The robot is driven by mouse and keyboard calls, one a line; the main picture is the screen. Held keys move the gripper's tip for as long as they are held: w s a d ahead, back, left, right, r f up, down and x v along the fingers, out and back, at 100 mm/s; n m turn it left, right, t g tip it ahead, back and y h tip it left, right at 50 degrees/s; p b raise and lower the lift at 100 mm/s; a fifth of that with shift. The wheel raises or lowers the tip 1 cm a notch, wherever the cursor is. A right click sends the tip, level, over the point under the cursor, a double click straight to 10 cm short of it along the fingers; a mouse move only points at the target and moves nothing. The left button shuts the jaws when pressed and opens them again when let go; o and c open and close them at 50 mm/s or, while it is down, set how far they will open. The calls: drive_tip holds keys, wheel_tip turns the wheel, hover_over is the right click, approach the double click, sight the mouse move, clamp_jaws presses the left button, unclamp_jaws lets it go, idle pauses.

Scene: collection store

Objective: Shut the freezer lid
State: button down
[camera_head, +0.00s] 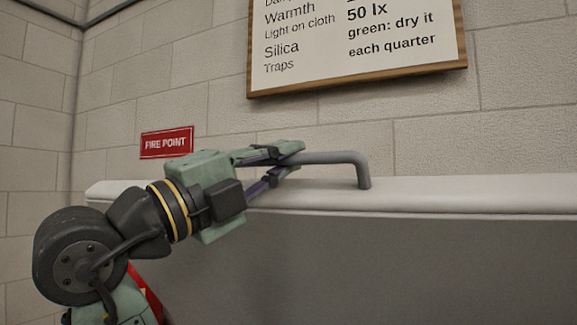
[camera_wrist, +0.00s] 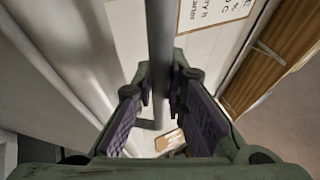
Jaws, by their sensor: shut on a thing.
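The freezer lid (camera_head: 460,193) shows in the head view as a long pale edge above a broad grey face. Its grey bar handle (camera_head: 335,157) stands on that edge and bends down to it at the right end. My gripper (camera_head: 290,161) reaches in from the left, with one finger above the bar and one below. It is shut on the handle, and the fingers hide the bar's left part. In the wrist view the handle (camera_wrist: 160,40) runs down the picture between the two fingers of my gripper (camera_wrist: 164,85). The freezer's body cannot be made out.
A block wall (camera_head: 330,110) stands behind the lid. A wood-framed notice (camera_head: 350,40) hangs above the handle, and a red FIRE POINT sign (camera_head: 167,142) is on the wall above my gripper.

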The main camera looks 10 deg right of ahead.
drive_tip(key=c, duration=1.6)
unclamp_jaws()
drive_tip(key=v, duration=0.7)
drive_tip(key=shift+a, duration=0.2)
drive_tip(key=shift+s+f, duration=0.1)
